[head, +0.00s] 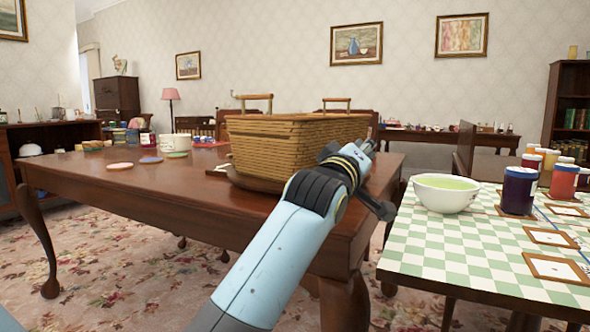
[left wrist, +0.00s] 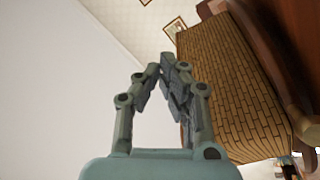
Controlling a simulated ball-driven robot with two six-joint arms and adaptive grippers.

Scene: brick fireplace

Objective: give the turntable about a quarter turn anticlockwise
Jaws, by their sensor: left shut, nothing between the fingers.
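A wicker basket (head: 275,147) with two raised handles stands on the dark wooden turntable (head: 248,182), near the right end of the brown table. Only a strip of the turntable's rim shows below the basket; my arm covers part of it. My left gripper (head: 366,148) is shut and empty beside the basket's right end. In the left wrist view its fingertips (left wrist: 163,70) meet, with the basket's woven side (left wrist: 235,85) close to the right of them. I cannot tell whether they touch the basket. My right gripper is in neither view.
The brown table (head: 195,196) has coasters and pots at its left part. At the right, a green checked table (head: 440,250) bears a white bowl (head: 445,193), several jars and small frames. A narrow gap separates the two tables.

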